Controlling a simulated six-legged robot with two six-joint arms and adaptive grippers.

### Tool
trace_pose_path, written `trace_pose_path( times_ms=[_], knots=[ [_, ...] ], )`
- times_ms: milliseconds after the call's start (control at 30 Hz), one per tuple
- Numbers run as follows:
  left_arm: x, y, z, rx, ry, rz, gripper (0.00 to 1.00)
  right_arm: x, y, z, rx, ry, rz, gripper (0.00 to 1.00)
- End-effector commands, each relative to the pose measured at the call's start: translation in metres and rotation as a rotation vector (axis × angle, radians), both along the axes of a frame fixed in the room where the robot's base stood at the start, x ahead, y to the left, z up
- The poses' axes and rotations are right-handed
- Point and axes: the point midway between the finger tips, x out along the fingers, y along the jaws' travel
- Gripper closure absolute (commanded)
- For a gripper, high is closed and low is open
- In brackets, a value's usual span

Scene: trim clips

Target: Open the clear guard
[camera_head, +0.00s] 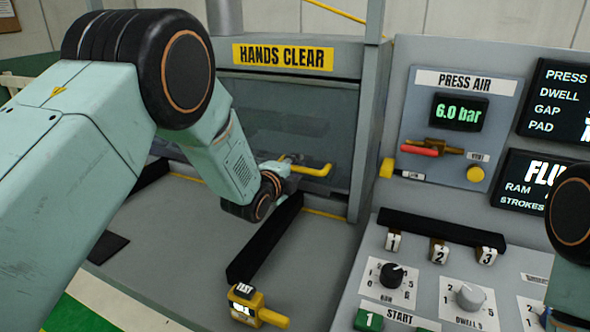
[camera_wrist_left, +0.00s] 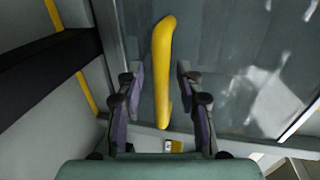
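The clear guard (camera_head: 340,130) is a see-through panel on the press front, under the yellow HANDS CLEAR sign (camera_head: 283,56). It looks down, across the opening. Its yellow bar handle (camera_head: 318,171) sticks out near its lower edge. My left gripper (camera_head: 287,165) is at the handle, partly hidden by my own arm. In the left wrist view the fingers (camera_wrist_left: 158,80) are open, one on each side of the handle (camera_wrist_left: 165,40), with gaps showing on both sides. The guard (camera_wrist_left: 235,75) lies behind it. My right arm shows at the right edge; its gripper is out of view.
A control panel with knobs (camera_head: 392,275) and a green START button (camera_head: 368,320) stands to the right. The PRESS AIR gauge reads 6.0 bar (camera_head: 460,112). A black bar (camera_head: 265,238) and a yellow TEST device (camera_head: 247,303) are on the grey table before the press.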

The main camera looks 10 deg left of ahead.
Motion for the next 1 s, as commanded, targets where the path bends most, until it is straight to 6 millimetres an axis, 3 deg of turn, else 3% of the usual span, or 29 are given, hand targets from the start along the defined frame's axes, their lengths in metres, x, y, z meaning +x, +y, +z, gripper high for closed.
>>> trace_pose_path(
  times_ms=[267, 700, 1000],
  knots=[
    [0.0025, -0.0015, 0.0, 0.001, -0.001, -0.001, 0.64, -0.0003, 0.0, 0.0001, 0.0, 0.001, 0.0, 0.6],
    [0.002, -0.0011, -0.0002, 0.001, 0.0, -0.001, 1.0, -0.0003, 0.0, 0.0002, 0.0, 0.001, 0.0, 0.6],
    [0.0019, -0.0024, -0.0003, 0.002, 0.0, -0.005, 1.0, -0.0002, 0.0, 0.0001, 0.0, 0.0, 0.0, 0.6]
  ],
)
